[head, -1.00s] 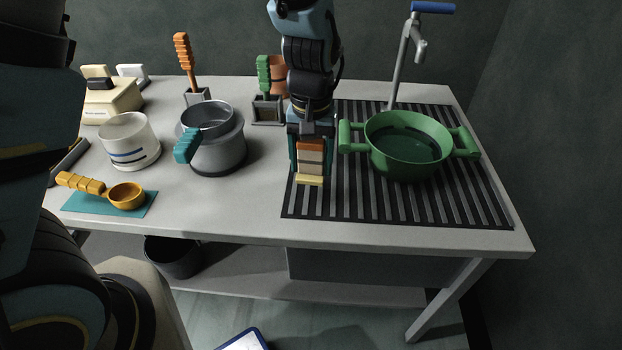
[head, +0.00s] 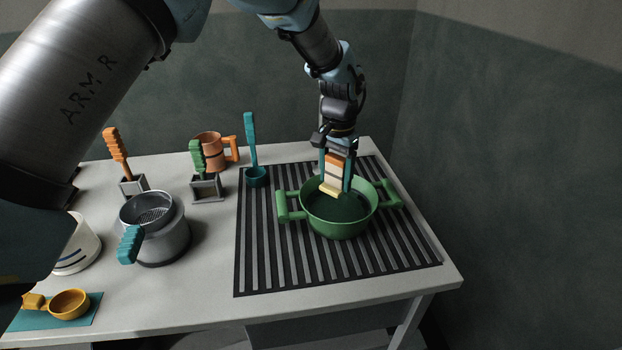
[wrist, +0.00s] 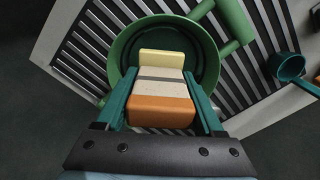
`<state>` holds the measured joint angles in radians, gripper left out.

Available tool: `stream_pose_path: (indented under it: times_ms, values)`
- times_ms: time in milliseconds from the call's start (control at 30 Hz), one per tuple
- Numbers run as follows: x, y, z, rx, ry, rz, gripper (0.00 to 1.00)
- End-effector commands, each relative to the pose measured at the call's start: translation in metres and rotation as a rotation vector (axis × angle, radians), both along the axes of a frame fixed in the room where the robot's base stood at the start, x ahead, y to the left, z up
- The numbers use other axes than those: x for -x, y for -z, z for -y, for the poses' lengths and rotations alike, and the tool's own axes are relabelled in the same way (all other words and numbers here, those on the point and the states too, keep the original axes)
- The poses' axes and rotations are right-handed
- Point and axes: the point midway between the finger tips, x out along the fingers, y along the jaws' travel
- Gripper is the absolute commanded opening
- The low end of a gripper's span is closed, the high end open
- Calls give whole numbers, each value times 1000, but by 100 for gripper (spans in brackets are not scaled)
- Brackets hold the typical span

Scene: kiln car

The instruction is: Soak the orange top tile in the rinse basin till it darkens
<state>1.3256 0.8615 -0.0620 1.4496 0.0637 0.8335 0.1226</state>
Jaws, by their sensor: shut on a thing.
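The tile (head: 335,165) is a banded block with an orange top, pale and dark bands, and a yellow lower end. My gripper (head: 335,178) is shut on it, with one finger on each side. In the wrist view the tile (wrist: 162,92) lies between the teal fingers (wrist: 163,105), orange end nearest the palm. The green rinse basin (head: 312,218), with dark water inside, stands on the slatted rack. The tile's yellow end is over the basin's opening; I cannot tell whether it touches the water. The orange part looks bright.
A teal ladle (head: 257,178) stands behind the basin at the rack (head: 262,270)'s back left. An orange mug (head: 208,150), a grey pot (head: 165,242) and brush holders stand to the left. The rack's front is clear. A wall is at the right.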

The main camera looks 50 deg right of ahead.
Motion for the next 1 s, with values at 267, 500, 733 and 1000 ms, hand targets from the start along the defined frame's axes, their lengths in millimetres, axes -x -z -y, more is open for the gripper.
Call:
stream_pose_path:
  times_ms: [267,500,733,1000]
  values:
    - [1,0,5,2,17,0,12]
    - [1,2,4,2,15,0,12]
    - [1,14,4,1,14,0,12]
    - [1,39,4,2,14,0,12]
